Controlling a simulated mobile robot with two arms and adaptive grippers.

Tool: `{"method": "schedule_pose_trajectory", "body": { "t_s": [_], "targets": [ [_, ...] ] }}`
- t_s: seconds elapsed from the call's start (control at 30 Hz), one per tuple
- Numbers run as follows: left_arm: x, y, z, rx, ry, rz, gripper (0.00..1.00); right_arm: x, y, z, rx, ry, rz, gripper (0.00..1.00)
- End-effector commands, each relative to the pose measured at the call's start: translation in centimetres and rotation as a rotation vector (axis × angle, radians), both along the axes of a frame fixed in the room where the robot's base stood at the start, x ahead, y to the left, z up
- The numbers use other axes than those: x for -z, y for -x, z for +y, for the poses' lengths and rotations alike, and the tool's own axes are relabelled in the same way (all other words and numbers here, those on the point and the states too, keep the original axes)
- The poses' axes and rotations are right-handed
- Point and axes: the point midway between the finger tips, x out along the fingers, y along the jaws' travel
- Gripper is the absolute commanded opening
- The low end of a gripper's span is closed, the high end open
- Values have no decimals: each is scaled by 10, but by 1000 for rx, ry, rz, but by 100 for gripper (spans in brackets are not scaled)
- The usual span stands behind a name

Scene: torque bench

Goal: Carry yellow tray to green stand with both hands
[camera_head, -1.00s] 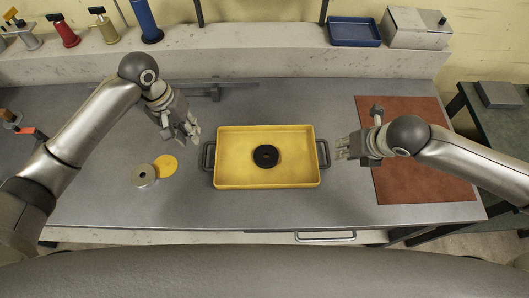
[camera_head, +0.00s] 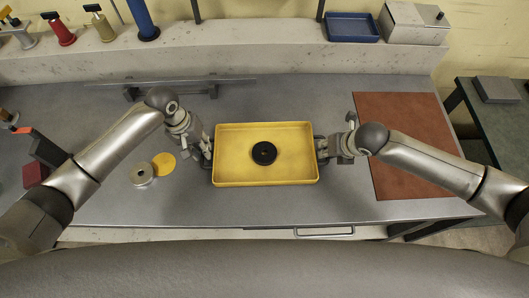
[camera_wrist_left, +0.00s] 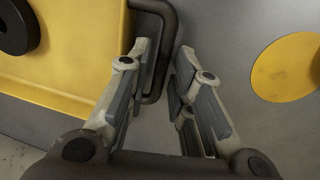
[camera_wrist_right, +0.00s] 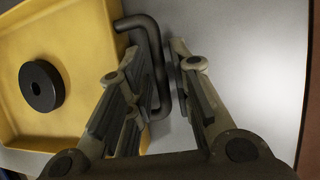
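The yellow tray (camera_head: 232,172) lies on the grey bench with a dark handle at each end. A black ring (camera_head: 264,153) lies in it. My left gripper (camera_head: 207,150) is at the tray's left handle. In the left wrist view the handle bar (camera_wrist_left: 166,60) runs between the parted fingers (camera_wrist_left: 162,55). My right gripper (camera_head: 325,147) is at the right handle. In the right wrist view that handle bar (camera_wrist_right: 158,70) also lies between parted fingers (camera_wrist_right: 155,60). A dark greenish stand (camera_head: 490,130) is at the far right, beyond the bench.
A brown mat (camera_head: 410,150) covers the bench's right part. A metal disc (camera_head: 142,172) and a yellow disc (camera_head: 164,162) lie left of the tray. A blue bin (camera_head: 352,27) and a grey box (camera_head: 412,22) stand on the back ledge. A gap separates bench and stand.

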Motion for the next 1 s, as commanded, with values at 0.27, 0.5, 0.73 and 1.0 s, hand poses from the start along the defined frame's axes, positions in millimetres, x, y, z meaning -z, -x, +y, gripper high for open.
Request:
{"method": "schedule_pose_trajectory", "body": {
  "t_s": [0.27,0.5,0.73,1.0],
  "targets": [
    [5,0,-1,1,0,0,21,4,-1,1,-1,-1,0,21],
    [5,0,-1,1,0,0,5,4,-2,1,-1,-1,0,5],
    [4,0,-1,1,0,0,0,4,-2,1,-1,-1,0,0],
    [2,-1,-1,0,1,-3,0,2,-3,2,-1,-2,-3,0]
  ]
}}
